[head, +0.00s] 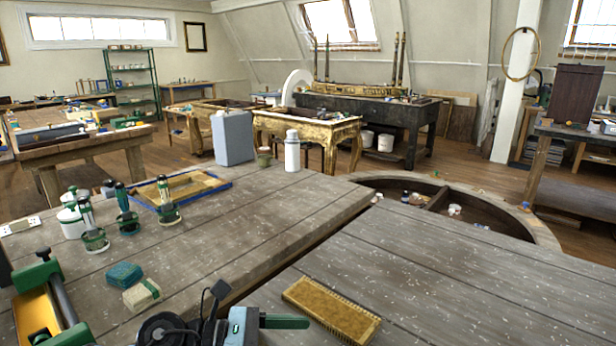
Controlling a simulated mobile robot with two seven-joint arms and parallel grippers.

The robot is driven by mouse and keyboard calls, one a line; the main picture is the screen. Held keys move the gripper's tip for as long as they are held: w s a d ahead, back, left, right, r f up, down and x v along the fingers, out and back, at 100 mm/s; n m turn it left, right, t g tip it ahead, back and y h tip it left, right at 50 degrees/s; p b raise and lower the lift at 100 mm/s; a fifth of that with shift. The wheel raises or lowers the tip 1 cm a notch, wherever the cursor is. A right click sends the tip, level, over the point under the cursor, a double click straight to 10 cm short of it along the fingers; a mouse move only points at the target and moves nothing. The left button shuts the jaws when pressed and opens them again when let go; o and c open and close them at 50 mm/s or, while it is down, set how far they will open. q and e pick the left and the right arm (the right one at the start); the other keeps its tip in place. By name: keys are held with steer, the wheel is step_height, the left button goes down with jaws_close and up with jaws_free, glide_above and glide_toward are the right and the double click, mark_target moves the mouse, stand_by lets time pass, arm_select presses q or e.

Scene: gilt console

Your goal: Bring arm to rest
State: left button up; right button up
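Neither of my arms nor grippers can be made out in the head view. The task names no object apart from the arm. A grey, worn wooden workbench (440,262) fills the foreground, with a dark gap running between its left and right parts. At the bottom edge is a black and grey-blue tool-like item (238,327) with a green handle; it is cut off by the frame.
A green and yellow clamp-like device (40,310) is at the front left. The right part is mostly clear.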

arm_select(q)
steer(key=s+a+f+m+t+y, duration=0.55)
steer(key=a+f+m+y, duration=0.3)
steer(key=m, duration=0.75)
steer(key=s+a+f+m+t+y, duration=0.4)
steer(key=a+f+m+t+y, duration=0.35)
steer(key=m, duration=0.85)
steer(key=s+a+f+n+g+y, duration=0.1)
steer(key=s+a+f+n+g, duration=0.1)
steer(key=s+f+g, duration=0.3)
steer(key=s+a+f+n+g, duration=0.2)
steer(key=s+f+n+g, duration=0.15)
steer(key=s, duration=0.45)
steer(key=s+a+f+n+g, duration=0.15)
steer(key=s+n+g, duration=0.4)
steer(key=s, duration=1.25)
steer(key=w+d+f+m+t+h+p, duration=0.2)
steer(key=w+t+p, duration=0.3)
steer(key=w+t, duration=0.3)
steer(key=shift+w+d+f+p, duration=0.25)
steer(key=shift+w+d+p, duration=0.15)
steer(key=shift+w+d, duration=0.45)
arm_select(e)
steer(key=w+r+t, duration=0.1)
steer(key=w+r, duration=0.3)
steer(key=r, duration=0.3)
steer(key=shift+w+d+r+t, duration=0.2)
steer(key=shift+w+d+t, duration=0.1)
steer(key=shift+d, duration=0.1)
